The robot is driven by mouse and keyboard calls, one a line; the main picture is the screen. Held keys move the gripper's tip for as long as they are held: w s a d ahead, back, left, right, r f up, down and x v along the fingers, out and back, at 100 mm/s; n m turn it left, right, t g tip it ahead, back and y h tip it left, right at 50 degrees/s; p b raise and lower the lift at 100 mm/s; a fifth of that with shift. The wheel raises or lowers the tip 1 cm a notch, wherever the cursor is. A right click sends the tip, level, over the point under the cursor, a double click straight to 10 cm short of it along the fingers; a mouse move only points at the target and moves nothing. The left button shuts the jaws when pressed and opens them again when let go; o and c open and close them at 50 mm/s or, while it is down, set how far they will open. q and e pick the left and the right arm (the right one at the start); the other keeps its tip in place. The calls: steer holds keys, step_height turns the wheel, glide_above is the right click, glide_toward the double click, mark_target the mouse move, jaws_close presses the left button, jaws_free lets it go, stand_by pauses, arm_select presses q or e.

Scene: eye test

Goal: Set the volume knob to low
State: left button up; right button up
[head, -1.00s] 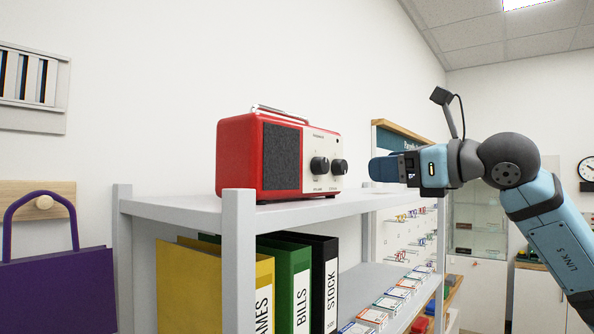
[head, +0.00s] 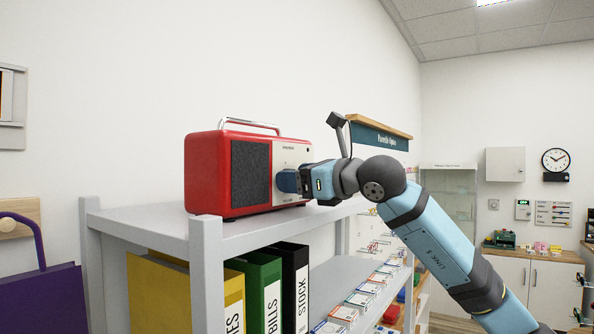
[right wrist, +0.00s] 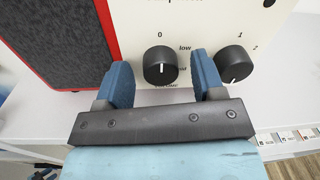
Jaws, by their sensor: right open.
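A red radio (head: 212,170) with a dark speaker grille and a cream front panel (head: 291,155) stands on the grey shelf. In the right wrist view two black knobs show on the panel.
The radio stands on the top board of a grey shelf unit (head: 207,255). Binders (head: 260,290) and several small boxes (head: 358,300) are on the lower board. A purple bag (head: 40,295) hangs at the left. The right knob sits close outside the right finger.

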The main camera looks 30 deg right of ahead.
steer(key=shift+w, duration=0.1)
steer(key=c, duration=0.9)
